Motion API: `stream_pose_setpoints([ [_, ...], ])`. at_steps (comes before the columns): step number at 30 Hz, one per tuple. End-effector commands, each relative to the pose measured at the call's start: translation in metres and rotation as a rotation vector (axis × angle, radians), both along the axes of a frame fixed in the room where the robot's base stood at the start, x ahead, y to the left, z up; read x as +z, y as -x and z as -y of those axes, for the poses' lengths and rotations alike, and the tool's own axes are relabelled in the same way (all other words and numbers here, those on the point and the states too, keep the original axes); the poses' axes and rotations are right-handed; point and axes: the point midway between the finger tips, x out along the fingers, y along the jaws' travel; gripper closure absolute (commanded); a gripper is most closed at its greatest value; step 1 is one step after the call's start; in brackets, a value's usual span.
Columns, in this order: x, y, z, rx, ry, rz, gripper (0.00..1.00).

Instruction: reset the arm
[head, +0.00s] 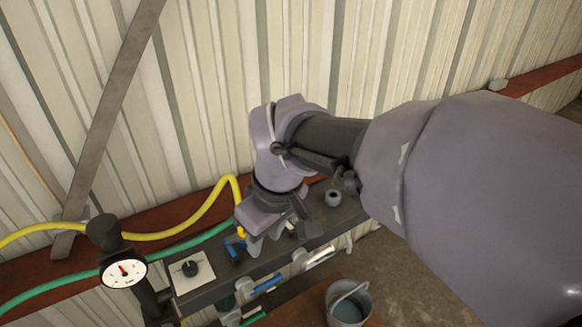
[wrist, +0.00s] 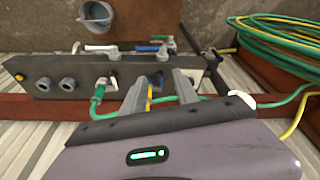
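My arm reaches in from the right in the head view. My gripper (head: 275,240) points down over the dark valve bar (head: 215,289). In the wrist view my gripper (wrist: 160,90) shows two grey fingers spread apart, with no held object visible between them. Behind the fingers are the bar's fittings, including a blue one (wrist: 157,80) and a green connector (wrist: 97,97). I cannot tell whether the fingers touch any fitting. My gripper and forearm hide part of the bar in the head view.
A pressure gauge (head: 125,273) and a black knob (head: 190,268) are at the bar's left. A yellow hose (head: 160,235) and a green hose (head: 60,284) run along the wall. A metal bucket (head: 348,304) stands below. Coiled hoses (wrist: 270,45) show in the wrist view.

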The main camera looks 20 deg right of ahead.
Motion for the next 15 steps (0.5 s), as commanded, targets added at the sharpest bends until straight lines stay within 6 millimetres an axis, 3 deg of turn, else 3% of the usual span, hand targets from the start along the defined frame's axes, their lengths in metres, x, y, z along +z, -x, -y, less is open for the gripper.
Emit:
stream_pose_setpoints([
  [15,0.002,0.016,0.0,-0.045,-0.038,0.026,0.64],
])
